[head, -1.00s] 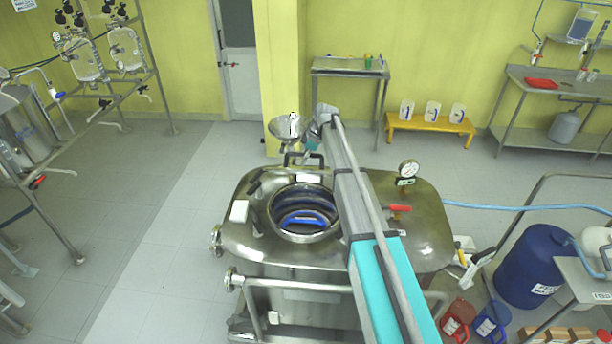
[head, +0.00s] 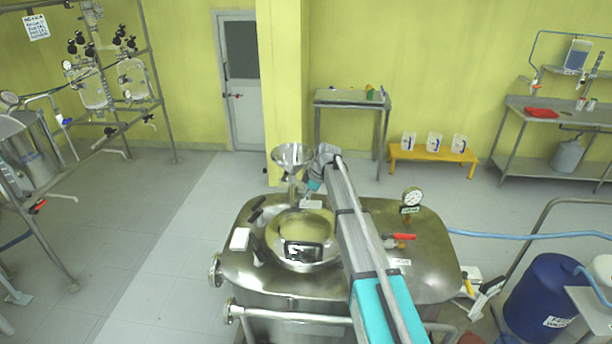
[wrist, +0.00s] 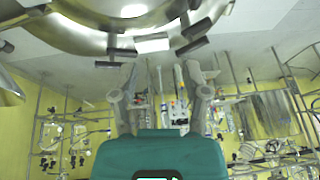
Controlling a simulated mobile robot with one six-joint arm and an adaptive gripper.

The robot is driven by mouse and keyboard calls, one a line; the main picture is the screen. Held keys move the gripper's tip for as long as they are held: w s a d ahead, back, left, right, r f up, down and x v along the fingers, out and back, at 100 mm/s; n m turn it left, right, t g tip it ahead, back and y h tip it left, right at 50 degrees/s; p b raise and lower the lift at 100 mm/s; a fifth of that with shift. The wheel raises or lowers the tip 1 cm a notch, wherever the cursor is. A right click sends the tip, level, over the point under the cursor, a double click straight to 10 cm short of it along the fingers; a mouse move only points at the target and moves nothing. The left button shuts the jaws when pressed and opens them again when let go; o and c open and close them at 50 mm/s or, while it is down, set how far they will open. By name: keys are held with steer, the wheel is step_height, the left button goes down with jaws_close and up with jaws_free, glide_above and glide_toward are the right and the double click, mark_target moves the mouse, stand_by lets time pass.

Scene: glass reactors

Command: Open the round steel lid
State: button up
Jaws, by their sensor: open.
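The round steel lid (head: 305,228) sits on top of the steel reactor vessel (head: 240,265), with a shiny, yellowish surface and a black-framed part (head: 303,250) near its front edge. In the head view my gripper (head: 313,186) is behind the lid, partly hidden by my arm. In the wrist view my gripper (wrist: 162,82) is open with nothing between its fingers. A curved steel rim (wrist: 75,38) with black grips (wrist: 193,46) and a white label (wrist: 152,43) lies beyond the fingertips. I cannot tell whether the fingers touch anything.
A steel funnel (head: 293,156) stands close behind the lid. A gauge (head: 412,197) and a red-handled valve (head: 403,237) sit on the vessel's right, where a blue hose (head: 520,236) runs off. A blue drum (head: 543,292) stands at right.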

steer(key=s+d+f+m+h+b, duration=0.1)
steer(key=s+d+m, duration=0.3)
steer(key=s, duration=0.7)
steer(key=s+d+f+m+h+b, duration=0.2)
steer(key=s+m, duration=0.4)
steer(key=s, duration=0.6)
steer(key=s+d+f+m+h+b, duration=0.1)
steer(key=s+d+f+m+b, duration=0.2)
steer(key=s, duration=0.8)
steer(key=d+f+m, duration=0.2)
steer(key=d+m, duration=0.1)
steer(key=d, duration=0.1)
steer(key=shift+s+h+b, duration=0.2)
steer(key=shift+h+b, duration=0.1)
